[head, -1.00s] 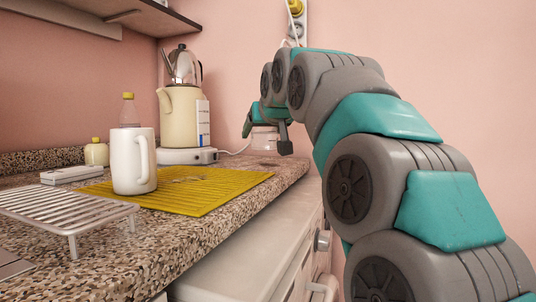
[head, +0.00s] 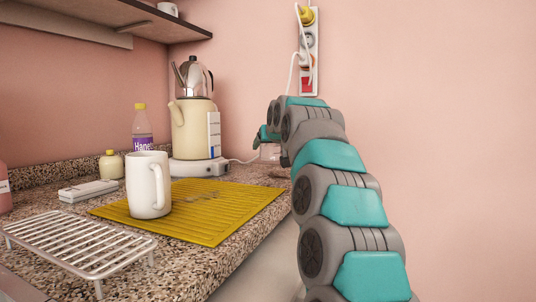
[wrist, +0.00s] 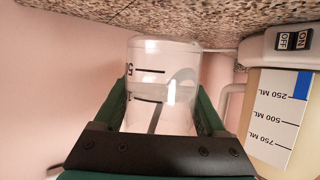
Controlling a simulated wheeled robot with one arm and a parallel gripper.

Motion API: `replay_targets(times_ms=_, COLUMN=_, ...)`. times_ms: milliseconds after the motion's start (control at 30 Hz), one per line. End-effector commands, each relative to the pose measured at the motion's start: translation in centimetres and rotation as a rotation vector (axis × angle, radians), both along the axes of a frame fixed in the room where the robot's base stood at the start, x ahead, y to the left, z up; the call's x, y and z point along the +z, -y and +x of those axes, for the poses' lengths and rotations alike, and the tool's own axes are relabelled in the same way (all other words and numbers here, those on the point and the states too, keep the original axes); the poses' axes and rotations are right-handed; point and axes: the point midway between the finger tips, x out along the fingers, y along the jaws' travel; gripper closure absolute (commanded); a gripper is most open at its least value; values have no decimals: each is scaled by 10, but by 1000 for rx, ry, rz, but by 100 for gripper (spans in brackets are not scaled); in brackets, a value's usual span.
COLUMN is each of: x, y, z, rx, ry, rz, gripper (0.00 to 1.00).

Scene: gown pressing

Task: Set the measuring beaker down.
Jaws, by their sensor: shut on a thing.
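The measuring beaker (head: 270,152) is clear, with dark graduation marks. In the head view it is small and partly hidden by my arm, at the far right end of the counter. In the wrist view the beaker (wrist: 160,90) fills the middle, between the two green fingers of my gripper (wrist: 163,105). My gripper is shut on it. In that upside-down view the beaker's far end is close to the speckled counter (wrist: 190,14). I cannot tell whether it touches.
A cream kettle (head: 196,128) on its white base stands just left of the beaker. A white mug (head: 147,185) stands on a yellow mat (head: 225,212). A wire rack (head: 75,243) is nearer. A power strip (head: 309,50) hangs on the wall.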

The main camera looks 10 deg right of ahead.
Motion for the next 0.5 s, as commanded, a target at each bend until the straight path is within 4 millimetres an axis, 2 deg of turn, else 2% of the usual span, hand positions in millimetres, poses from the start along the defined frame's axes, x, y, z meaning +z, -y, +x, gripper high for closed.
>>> replay_targets(times_ms=300, x=-36, y=0, z=0, rx=0, ry=-2, rz=0, gripper=90)
replay_targets(times_ms=500, x=-36, y=0, z=-1, rx=0, ry=-2, rz=-1, gripper=90)
